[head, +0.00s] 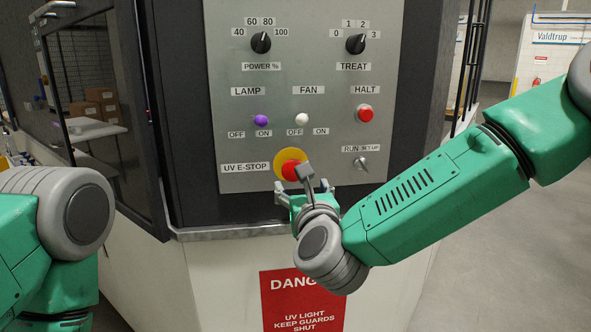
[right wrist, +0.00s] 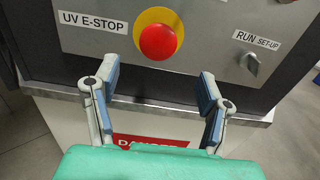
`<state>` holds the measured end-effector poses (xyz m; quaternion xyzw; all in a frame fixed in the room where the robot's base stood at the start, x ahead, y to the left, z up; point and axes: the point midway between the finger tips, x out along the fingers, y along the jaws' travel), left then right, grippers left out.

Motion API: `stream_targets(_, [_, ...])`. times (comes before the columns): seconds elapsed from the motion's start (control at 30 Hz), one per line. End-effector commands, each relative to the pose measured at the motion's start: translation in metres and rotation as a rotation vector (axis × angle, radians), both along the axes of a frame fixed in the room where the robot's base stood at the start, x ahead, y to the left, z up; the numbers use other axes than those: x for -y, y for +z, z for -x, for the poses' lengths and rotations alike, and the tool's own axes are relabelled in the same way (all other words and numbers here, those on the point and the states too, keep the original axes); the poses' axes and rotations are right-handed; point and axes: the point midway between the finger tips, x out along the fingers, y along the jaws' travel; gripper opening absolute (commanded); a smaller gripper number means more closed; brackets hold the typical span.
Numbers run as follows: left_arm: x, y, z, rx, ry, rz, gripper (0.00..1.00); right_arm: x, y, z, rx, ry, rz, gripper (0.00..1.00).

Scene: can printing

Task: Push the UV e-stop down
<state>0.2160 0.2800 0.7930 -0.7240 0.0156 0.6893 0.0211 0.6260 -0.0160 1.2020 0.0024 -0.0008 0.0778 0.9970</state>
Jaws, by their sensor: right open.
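The UV e-stop is a red mushroom button (head: 291,170) on a yellow disc (head: 283,156) at the bottom of the grey control panel. In the right wrist view the red button (right wrist: 158,42) shows whole, just beyond and above the fingertips. My right gripper (head: 306,184) is at the panel's lower edge, just below and in front of the button, partly covering it in the head view. Its two fingers (right wrist: 160,80) are open and apart, with nothing between them. Whether any part touches the button cannot be told. My left arm shows at the left edge; its gripper is out of view.
The grey panel (head: 225,110) also carries a RUN/SET-UP switch (head: 361,163), a red HALT button (head: 366,113), lamp and fan switches and two dials. A metal ledge (head: 215,231) runs below it. A red danger sign (head: 300,303) is on the white cabinet front.

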Motion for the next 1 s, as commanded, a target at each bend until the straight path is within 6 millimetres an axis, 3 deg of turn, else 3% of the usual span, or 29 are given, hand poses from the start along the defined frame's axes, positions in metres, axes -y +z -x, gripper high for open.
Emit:
stream_targets(0.2, [0.000, 0.012, -0.001, 0.002, 0.000, 0.000, 0.40, -0.008, 0.002, -0.046, 0.001, -0.001, 0.003, 0.66])
stream_targets(0.4, [0.000, 0.017, -0.001, 0.002, 0.000, 0.000, 0.40, -0.013, 0.001, -0.071, 0.000, 0.001, 0.003, 0.66])
stream_targets(0.83, [0.000, 0.018, -0.001, 0.002, 0.000, 0.000, 0.40, -0.013, 0.000, -0.081, -0.001, 0.001, 0.002, 0.66])
stream_targets(0.87, [0.000, 0.018, -0.001, 0.002, 0.000, 0.000, 0.40, -0.013, 0.000, -0.081, -0.001, 0.001, 0.002, 0.59])
stream_targets(1.0, [0.000, 0.018, -0.001, 0.002, 0.000, 0.000, 0.40, -0.014, 0.000, -0.081, -0.001, 0.001, 0.003, 0.09])
